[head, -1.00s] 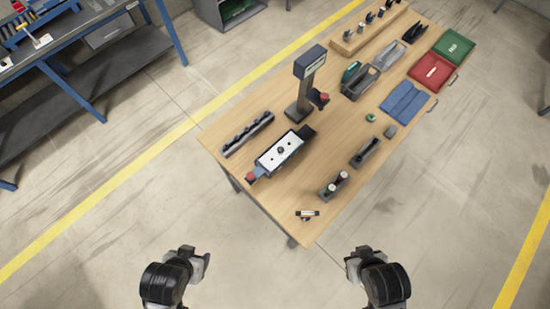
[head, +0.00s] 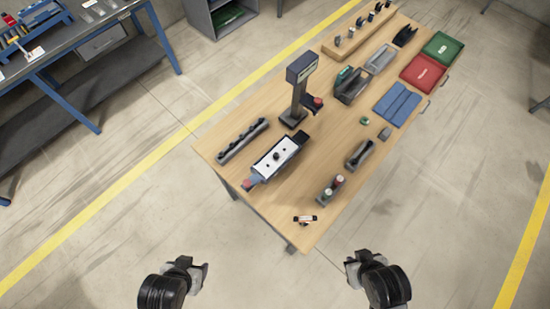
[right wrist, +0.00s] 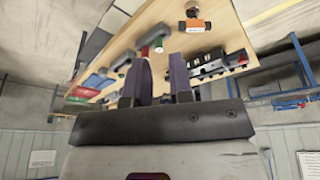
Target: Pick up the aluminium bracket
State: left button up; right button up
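I cannot pick out the aluminium bracket for certain; the parts on the wooden table (head: 325,200) are small in the head view. A small grey piece (head: 384,134) lies near the table's right edge, and a light grey tray (head: 381,57) stands farther back, its contents unclear. My right gripper (head: 355,266) is in front of the table, clear of its near edge. In the right wrist view its two dark fingers (right wrist: 161,68) stand apart with nothing between them. My left gripper (head: 196,270) is off the table at the lower left; its finger gap is unclear.
A display stand (head: 300,90), a fixture with a white plate (head: 276,157) and a dark knobbed rail (head: 242,141) occupy the table's left side. Red (head: 423,73) and green (head: 443,47) trays sit at the far right. Bare floor lies between my grippers and the table.

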jog(key=shift+o, duration=1)
jog(key=shift+w+a, duration=0.1)
